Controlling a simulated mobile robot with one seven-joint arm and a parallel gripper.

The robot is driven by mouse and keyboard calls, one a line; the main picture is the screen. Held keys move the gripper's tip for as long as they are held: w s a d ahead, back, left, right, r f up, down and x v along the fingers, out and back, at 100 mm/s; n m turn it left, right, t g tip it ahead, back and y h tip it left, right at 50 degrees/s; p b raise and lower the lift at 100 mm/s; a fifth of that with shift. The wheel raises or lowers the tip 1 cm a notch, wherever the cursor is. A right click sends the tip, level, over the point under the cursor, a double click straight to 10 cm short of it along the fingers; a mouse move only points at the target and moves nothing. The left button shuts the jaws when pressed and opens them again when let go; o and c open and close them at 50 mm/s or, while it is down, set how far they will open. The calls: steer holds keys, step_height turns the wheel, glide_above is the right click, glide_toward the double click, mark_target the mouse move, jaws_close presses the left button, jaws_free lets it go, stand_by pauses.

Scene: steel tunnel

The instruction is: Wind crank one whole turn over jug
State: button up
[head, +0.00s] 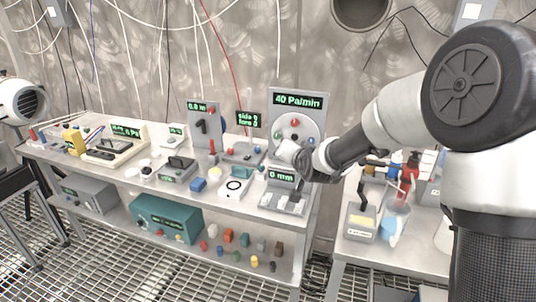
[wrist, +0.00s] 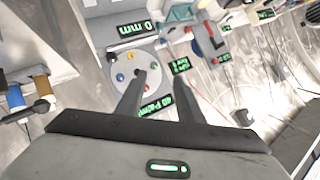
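My gripper (head: 302,162) is in front of the upright panel with a round dial. In the wrist view my gripper (wrist: 162,80) has its two dark fingers spread apart, with nothing between them. The left fingertip overlaps the round dial (wrist: 118,82); I cannot tell whether it touches. A clear jug-like vessel (head: 402,214) with something blue at it stands on the right-hand table. I cannot make out for certain which part is the crank. A black lever (head: 201,126) is on a grey panel left of the dial, and a dark handle shows on the right table.
The dial panel reads 40 Pa/min (head: 298,101). A 0 mm box (head: 283,176) sits below it. The bench (head: 110,160) is crowded with instruments; small coloured blocks lie on its lower shelf. A gap separates it from the right table (head: 400,253). A wall stands behind.

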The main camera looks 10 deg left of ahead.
steer(key=s+a+r, duration=0.3)
steer(key=a, duration=0.2)
steer(key=shift+r+m+g+y, duration=0.3)
steer(key=shift+y, duration=0.1)
